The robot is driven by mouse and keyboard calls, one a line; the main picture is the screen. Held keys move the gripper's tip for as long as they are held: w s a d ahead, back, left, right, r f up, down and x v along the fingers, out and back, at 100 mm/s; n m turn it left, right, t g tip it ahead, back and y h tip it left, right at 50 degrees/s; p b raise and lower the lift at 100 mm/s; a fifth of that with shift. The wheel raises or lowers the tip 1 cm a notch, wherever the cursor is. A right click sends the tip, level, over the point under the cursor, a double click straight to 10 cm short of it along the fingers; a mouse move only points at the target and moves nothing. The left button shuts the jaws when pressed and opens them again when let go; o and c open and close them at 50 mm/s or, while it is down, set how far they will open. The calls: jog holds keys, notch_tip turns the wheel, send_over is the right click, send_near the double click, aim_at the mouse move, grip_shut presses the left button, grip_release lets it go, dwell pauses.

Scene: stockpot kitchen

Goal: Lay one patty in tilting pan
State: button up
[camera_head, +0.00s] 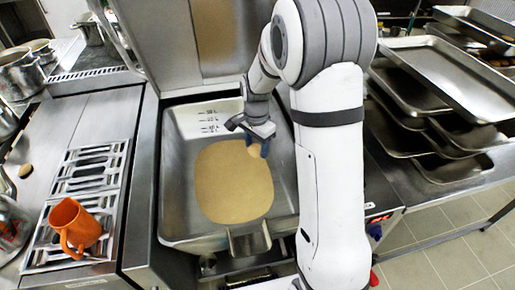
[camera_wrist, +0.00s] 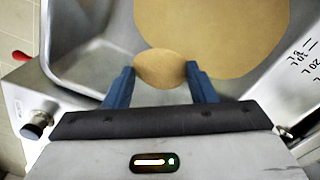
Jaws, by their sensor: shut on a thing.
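The tilting pan (camera_head: 181,222) is a square steel basin with a large flat tan area (camera_head: 232,185) on its floor. My gripper (camera_head: 250,146) is over the right part of the pan. In the wrist view, my gripper (camera_wrist: 161,82) has its blue fingers on both sides of a small tan-brown oval patty (camera_wrist: 160,66). The patty also shows partly in the head view (camera_head: 254,150), and the fingers hide some of it. It is held above the pan floor; the exact height I cannot tell.
Several steel trays (camera_head: 420,78) are stacked on the right counter. The raised pan lid (camera_head: 165,50) stands behind the basin. Metal pots (camera_head: 20,75) are at the far left.

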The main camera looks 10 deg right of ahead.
jog(key=shift+s+a+f+m, duration=0.1)
jog(key=shift+s+f+m, duration=0.05)
jog(key=shift+s+m, duration=0.4)
jog(key=shift+s+a+f+m, duration=0.15)
jog(key=shift+s+m, duration=0.2)
jog(key=shift+m, duration=0.3)
jog(key=shift+s+f, duration=0.1)
jog(key=shift+f, duration=0.3)
notch_tip(320, 180, down, 24)
jog(key=b, duration=1.7)
jog(key=shift+b, duration=0.35)
jog(key=o, duration=1)
jog(key=shift+o, duration=0.2)
notch_tip(320, 180, up, 8)
jog(key=shift+f+p, duration=0.15)
jog(key=shift+p, duration=0.25)
